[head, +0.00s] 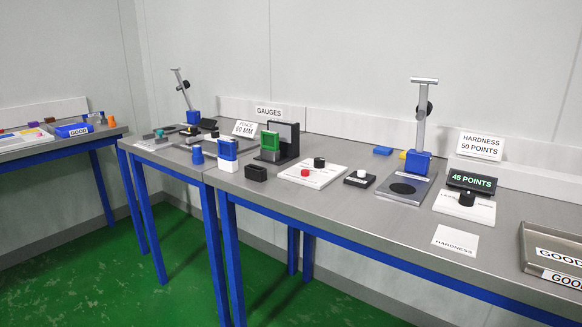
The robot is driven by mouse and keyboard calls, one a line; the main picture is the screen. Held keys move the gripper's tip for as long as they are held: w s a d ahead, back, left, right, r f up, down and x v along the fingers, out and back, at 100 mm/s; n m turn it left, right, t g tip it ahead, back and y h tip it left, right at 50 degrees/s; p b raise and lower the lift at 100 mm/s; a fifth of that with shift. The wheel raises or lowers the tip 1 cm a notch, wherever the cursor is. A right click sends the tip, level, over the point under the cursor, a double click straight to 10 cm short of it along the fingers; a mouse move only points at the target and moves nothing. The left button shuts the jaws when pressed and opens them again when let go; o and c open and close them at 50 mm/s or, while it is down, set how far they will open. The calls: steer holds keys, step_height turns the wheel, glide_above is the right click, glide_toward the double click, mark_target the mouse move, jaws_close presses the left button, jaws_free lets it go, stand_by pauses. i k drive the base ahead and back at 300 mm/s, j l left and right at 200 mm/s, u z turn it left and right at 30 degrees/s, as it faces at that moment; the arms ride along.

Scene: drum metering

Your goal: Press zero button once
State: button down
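No zero button is labelled legibly in the head view. A white plate (318,182) near the middle of the bench carries a small red button (305,172) and a black knob (319,162). Right of it is a small black box (352,182) with a white round button (362,174) on top. Farther right, a white panel (452,208) with a black knob (467,198) stands in front of a display (472,181) reading "45 POINTS". My gripper is not in view.
A gauge stand (416,162) with a blue base stands left of the display. Blue, green and black blocks sit left of the white plate. A grey tray (531,237) marked "GOOD" is at the right. The bench front (350,217) is mostly clear.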

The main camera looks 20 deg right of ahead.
mark_target(361, 173)
steer(key=i+l+u, duration=0.15)
steer(key=l+u, duration=0.3)
steer(key=i+l+u, duration=0.1)
steer(key=l+u, duration=0.5)
steer(key=l, duration=0.95)
